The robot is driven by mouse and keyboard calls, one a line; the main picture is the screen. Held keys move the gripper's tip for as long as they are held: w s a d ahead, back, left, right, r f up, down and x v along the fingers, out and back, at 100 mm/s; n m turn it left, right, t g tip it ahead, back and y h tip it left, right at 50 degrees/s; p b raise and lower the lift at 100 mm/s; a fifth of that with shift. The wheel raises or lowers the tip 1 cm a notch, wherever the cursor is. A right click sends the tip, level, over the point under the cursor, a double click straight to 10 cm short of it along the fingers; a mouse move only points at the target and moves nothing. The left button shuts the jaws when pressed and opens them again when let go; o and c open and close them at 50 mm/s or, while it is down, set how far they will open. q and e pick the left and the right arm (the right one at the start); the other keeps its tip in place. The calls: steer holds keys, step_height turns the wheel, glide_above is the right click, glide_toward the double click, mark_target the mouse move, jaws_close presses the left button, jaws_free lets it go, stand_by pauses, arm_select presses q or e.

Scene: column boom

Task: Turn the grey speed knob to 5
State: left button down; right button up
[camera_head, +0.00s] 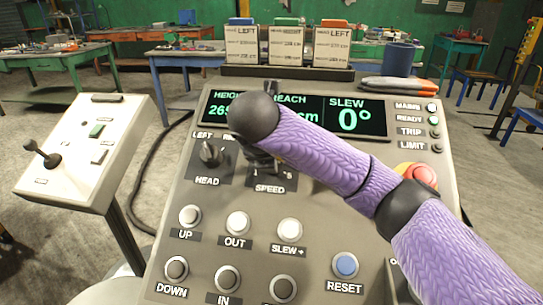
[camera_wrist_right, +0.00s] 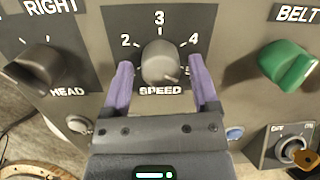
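The grey speed knob (camera_wrist_right: 162,63) is a round knob on a dark plate marked SPEED, with 2, 3, 4 and a partly covered 5 around it. I cannot tell clearly which number it points to. My right gripper (camera_wrist_right: 161,88) is open, its purple fingers on either side of the knob, with a gap visible on both sides. My left gripper is in neither view.
The head knob (camera_wrist_right: 37,69) is left of the speed dial, and the green belt knob (camera_wrist_right: 287,64) is right of it. Below are the white SLEW+ button (camera_head: 289,230) and blue reset button (camera_head: 345,265). A red button (camera_head: 423,175) lies partly behind my arm.

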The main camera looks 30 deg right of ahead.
steer(key=shift+o, duration=0.4)
steer(key=shift+r, duration=0.15)
arm_select(q)
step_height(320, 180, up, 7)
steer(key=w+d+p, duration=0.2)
steer(key=p, duration=0.4)
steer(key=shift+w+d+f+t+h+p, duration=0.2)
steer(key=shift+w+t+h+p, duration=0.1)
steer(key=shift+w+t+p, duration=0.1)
arm_select(e)
steer(key=v, duration=0.9)
steer(key=shift+s+a, duration=0.25)
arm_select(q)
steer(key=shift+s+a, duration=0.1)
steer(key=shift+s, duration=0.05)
arm_select(e)
steer(key=shift+r, duration=0.15)
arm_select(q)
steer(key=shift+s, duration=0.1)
